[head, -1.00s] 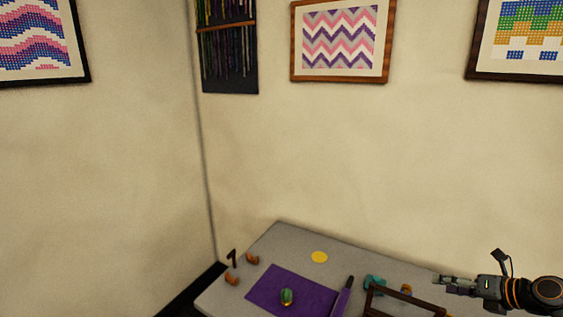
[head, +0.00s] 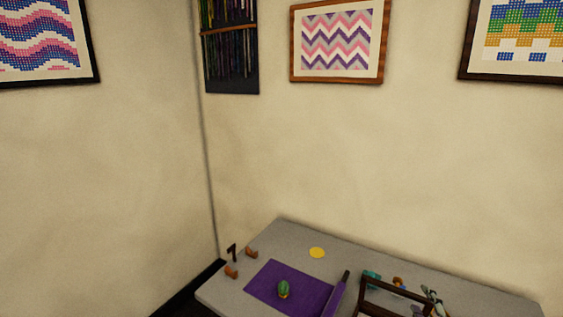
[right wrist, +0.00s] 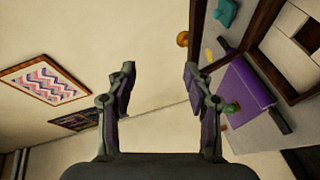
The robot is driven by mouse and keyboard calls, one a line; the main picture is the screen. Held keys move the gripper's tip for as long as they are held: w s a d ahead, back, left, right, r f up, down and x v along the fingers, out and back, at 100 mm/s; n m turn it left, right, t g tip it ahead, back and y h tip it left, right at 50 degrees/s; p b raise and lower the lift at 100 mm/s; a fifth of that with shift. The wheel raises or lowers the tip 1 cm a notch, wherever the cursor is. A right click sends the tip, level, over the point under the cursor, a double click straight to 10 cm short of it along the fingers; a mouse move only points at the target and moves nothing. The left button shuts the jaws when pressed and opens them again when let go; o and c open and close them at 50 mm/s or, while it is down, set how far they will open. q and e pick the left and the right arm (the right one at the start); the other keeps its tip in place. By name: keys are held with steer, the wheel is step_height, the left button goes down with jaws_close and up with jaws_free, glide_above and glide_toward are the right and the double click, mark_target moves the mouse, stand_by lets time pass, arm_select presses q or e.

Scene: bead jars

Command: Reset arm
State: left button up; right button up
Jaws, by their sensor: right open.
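My right gripper (head: 431,297) shows small at the lower right of the head view, over the right part of the table beside a dark wooden frame. In the right wrist view its two fingers (right wrist: 158,78) are spread apart with nothing between them. My left gripper is in neither view. A green rounded item (head: 284,289) stands on a purple mat (head: 262,283) on the grey table (head: 293,234). The mat also shows in the right wrist view (right wrist: 246,88), with the green item (right wrist: 231,107) on it.
The brown wooden frame (head: 398,292) stands right of the mat. A teal item (head: 372,276) and an orange one (head: 399,282) sit behind it. A yellow disc (head: 317,252) lies near the back edge. Small brown pieces (head: 231,271) are at the left. Framed pictures hang on the walls.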

steer(key=s+a+f+m+g+y, duration=0.1)
steer(key=s+a+f+m+g, duration=0.35)
steer(key=s, duration=0.35)
steer(key=s+a+f+m+g, duration=0.3)
steer(key=s+a+m+g, duration=0.15)
steer(key=s, duration=0.25)
steer(key=s+a+f+m+g+y, duration=0.1)
steer(key=s+a+f+m+g, duration=0.3)
steer(key=s, duration=0.4)
step_height(320, 180, down, 28)
steer(key=s+d+b, duration=0.2)
steer(key=b, duration=0.2)
arm_select(q)
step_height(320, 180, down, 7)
steer(key=b, duration=0.2)
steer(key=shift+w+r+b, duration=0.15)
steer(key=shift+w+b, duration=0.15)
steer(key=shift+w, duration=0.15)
arm_select(e)
steer(key=s+d+f+g, duration=0.1)
steer(key=s+f, duration=1.7)
steer(key=f, duration=0.2)
steer(key=shift+s+d+h, duration=0.2)
steer(key=shift+d+h, duration=0.05)
steer(key=shift+h, duration=0.05)
